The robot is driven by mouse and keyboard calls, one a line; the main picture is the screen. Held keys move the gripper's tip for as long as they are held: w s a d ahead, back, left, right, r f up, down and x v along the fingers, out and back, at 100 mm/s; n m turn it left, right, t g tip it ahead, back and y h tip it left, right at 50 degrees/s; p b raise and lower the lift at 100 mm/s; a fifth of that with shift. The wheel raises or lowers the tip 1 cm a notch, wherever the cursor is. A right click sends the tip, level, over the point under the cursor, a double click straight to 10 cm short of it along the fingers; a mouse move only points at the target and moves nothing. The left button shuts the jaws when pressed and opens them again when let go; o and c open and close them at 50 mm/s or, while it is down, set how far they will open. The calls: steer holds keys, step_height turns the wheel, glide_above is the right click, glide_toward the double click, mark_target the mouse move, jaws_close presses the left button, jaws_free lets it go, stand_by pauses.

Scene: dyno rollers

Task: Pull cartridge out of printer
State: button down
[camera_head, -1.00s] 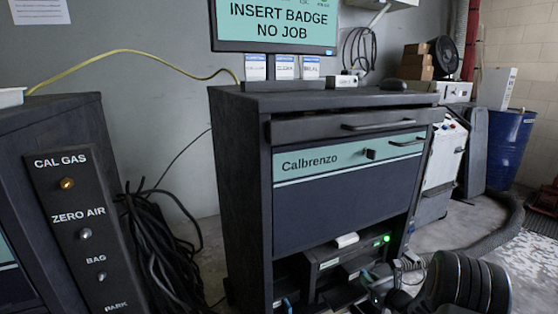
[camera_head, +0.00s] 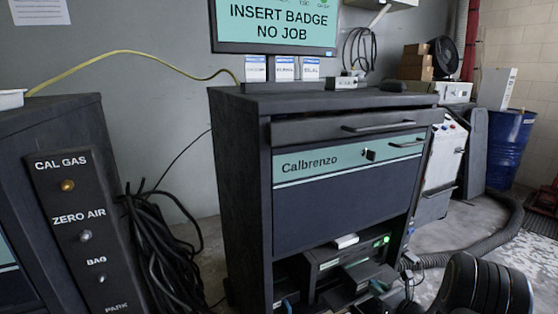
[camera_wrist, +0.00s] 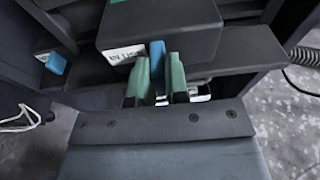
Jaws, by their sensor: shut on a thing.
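The printer (camera_head: 328,260) sits on the cabinet's lower shelf, with a lit green light on its front. A dark cartridge (camera_head: 368,272) sticks out of the printer's front. In the wrist view the cartridge (camera_wrist: 160,25) is a dark block with a white label and a blue tab (camera_wrist: 157,54). My gripper (camera_wrist: 160,66) has green fingers, which are shut on the blue tab. The cartridge's rear end is hidden, so I cannot tell whether it is still inside the slot. In the head view my arm is at the bottom right and the fingers are hard to make out.
Another blue tab (camera_wrist: 56,63) with a white label shows at the left in the wrist view. The dark cabinet (camera_head: 340,215) surrounds the printer above and at the sides. A corrugated hose (camera_head: 480,240) lies on the floor at right. Black cables (camera_head: 160,250) hang at left.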

steer(key=shift+s+d+r, duration=0.1)
steer(key=shift+s+d, duration=0.2)
steer(key=shift+s, duration=0.35)
steer(key=shift+r+p, duration=0.5)
steer(key=shift+r, duration=0.2)
steer(key=f+p+v, duration=0.1)
steer(key=f+v, duration=0.2)
steer(key=v, duration=1.2)
steer(key=shift+s+d+f, duration=0.15)
steer(key=shift+s+d, duration=0.05)
steer(key=shift+s, duration=0.2)
stand_by(0.9)
